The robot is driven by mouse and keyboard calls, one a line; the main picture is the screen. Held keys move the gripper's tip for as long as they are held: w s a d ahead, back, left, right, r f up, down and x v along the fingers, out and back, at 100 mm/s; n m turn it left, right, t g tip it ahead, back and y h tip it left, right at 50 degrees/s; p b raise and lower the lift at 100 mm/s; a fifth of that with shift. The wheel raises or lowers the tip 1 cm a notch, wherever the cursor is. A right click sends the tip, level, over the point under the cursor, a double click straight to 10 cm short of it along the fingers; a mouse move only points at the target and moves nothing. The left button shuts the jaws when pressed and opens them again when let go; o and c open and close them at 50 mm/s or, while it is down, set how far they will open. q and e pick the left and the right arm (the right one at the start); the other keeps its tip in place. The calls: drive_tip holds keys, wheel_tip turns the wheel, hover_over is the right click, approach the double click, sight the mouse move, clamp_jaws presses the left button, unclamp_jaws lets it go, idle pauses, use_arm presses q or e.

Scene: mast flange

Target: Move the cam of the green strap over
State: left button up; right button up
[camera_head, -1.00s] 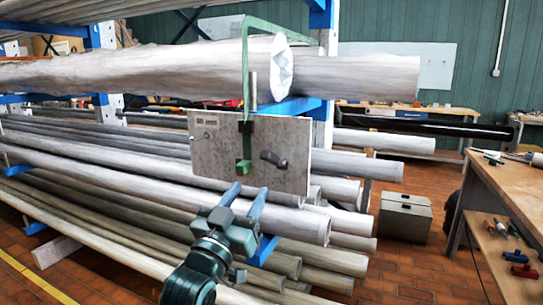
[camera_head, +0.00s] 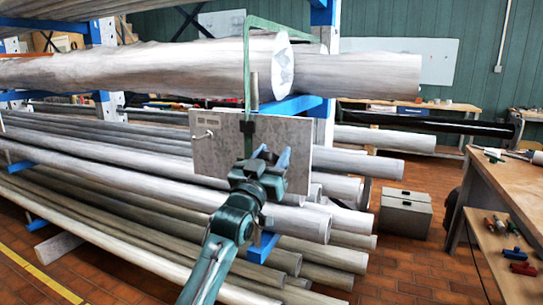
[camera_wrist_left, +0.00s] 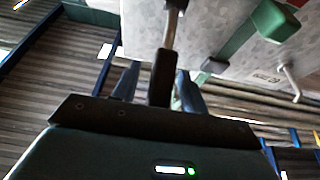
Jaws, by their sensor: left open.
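The green strap (camera_head: 246,75) runs over the big grey pole and down the front of a grey plate (camera_head: 222,150), through a black block (camera_head: 247,127). In the wrist view the strap (camera_wrist_left: 238,38) ends at a green block (camera_wrist_left: 275,20). A dark lever handle (camera_wrist_left: 163,77) on a metal shank stands there between the fingers of my left gripper (camera_wrist_left: 157,88). I cannot tell whether they touch it. In the head view my left gripper (camera_head: 272,158) is open at the plate and hides the lever and green block. My right gripper is not in view.
A small bent hook (camera_head: 203,135) stands out from the plate's left side. Several long pipes (camera_head: 110,165) lie on the rack below and behind. A grey box (camera_head: 405,213) stands on the floor. A wooden bench (camera_head: 510,195) with tools is at the right.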

use_arm(q)
drive_tip(key=shift+c, duration=0.4)
clamp_jaws()
